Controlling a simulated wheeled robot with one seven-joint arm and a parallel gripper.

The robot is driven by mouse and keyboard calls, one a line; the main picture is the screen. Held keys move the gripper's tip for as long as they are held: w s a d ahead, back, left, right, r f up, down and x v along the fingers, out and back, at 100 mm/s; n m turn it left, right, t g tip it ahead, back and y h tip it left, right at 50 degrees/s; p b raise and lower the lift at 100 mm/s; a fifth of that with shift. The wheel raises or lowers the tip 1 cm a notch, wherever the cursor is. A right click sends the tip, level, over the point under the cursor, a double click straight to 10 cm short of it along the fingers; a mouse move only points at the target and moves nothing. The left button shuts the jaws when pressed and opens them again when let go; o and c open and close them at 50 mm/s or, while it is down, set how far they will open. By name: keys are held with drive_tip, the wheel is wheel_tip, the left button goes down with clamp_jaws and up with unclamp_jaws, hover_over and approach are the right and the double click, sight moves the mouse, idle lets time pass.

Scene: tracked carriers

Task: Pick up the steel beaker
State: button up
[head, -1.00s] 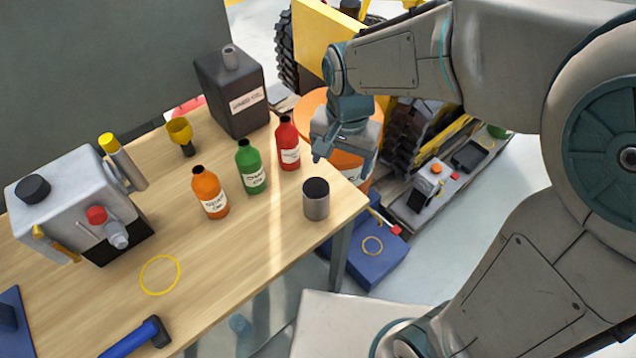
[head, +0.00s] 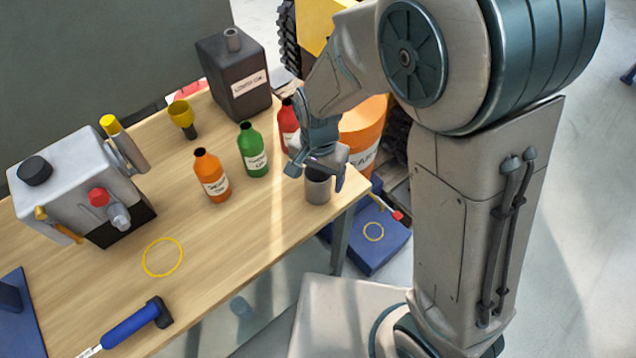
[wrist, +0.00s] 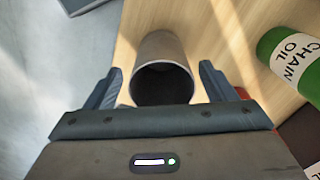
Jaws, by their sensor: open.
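The steel beaker (head: 318,190) is a small grey cup with a dark inside, standing upright near the right edge of the wooden table (head: 262,228). My gripper (head: 318,180) is over it in the head view and hides its top. In the wrist view the beaker (wrist: 161,52) shows between the two open fingers (wrist: 160,88), its mouth toward my palm. A gap shows on each side of it, so neither finger appears to touch it.
A red bottle (head: 288,122) stands close behind my gripper. A green chain oil bottle (head: 252,152) and an orange bottle (head: 211,177) stand to the left. A yellow ring (head: 162,257) lies on the table.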

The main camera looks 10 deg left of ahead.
drive_tip(key=shift+a+f, duration=0.1)
drive_tip(key=shift+f, duration=2.05)
drive_tip(key=c, duration=1.1)
drive_tip(key=shift+r, duration=0.15)
